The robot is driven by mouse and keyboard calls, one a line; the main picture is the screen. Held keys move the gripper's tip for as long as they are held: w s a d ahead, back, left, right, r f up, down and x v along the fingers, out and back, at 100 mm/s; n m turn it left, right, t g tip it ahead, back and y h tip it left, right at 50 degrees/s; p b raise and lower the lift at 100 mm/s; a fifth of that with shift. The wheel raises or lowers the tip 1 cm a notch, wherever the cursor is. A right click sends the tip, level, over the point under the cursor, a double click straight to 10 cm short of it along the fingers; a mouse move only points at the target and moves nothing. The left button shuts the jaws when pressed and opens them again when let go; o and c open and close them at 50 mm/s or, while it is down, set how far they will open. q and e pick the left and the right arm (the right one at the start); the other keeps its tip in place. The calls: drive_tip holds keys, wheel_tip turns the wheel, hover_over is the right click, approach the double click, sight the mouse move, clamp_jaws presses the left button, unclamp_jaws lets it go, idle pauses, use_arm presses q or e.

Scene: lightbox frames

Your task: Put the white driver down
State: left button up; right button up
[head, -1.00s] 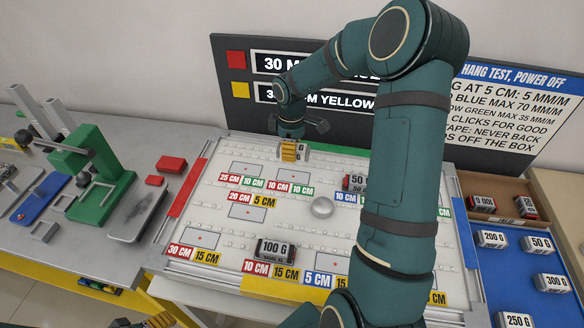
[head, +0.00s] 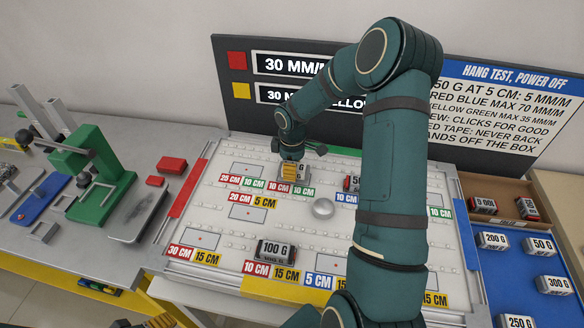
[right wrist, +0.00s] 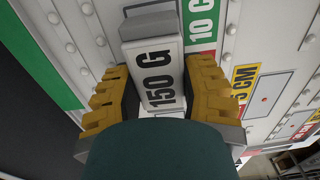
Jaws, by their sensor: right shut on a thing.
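My right gripper (head: 290,172) is over the upper middle of the white board (head: 215,222). In the right wrist view its yellow fingers (right wrist: 165,95) are on both sides of a grey block (right wrist: 158,78) with a white face marked 150 G, and are shut on it. The block is at the board's surface, beside a green 10 CM label; I cannot tell whether it touches the board. Nothing in view is marked as a driver. My left gripper (head: 158,321) only shows its tip at the bottom edge; its jaws are unclear.
A 100 G block (head: 275,249) stands on the board's front part, and a round silver knob (head: 323,208) at its middle. Another block (head: 352,184) is partly hidden by my right arm. A blue mat (head: 515,268) with several weights lies at right. A green press (head: 100,185) stands left.

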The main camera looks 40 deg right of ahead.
drive_tip(key=shift+f, duration=0.45)
drive_tip(key=shift+b, duration=0.3)
drive_tip(key=o, duration=1.2)
drive_tip(key=shift+r, duration=0.1)
drive_tip(key=shift+r+p, duration=0.25)
drive_tip(key=shift+p, duration=0.1)
wheel_tip(320, 180, up, 12)
drive_tip(key=shift+r+p, duration=0.25)
drive_tip(key=shift+p, duration=0.1)
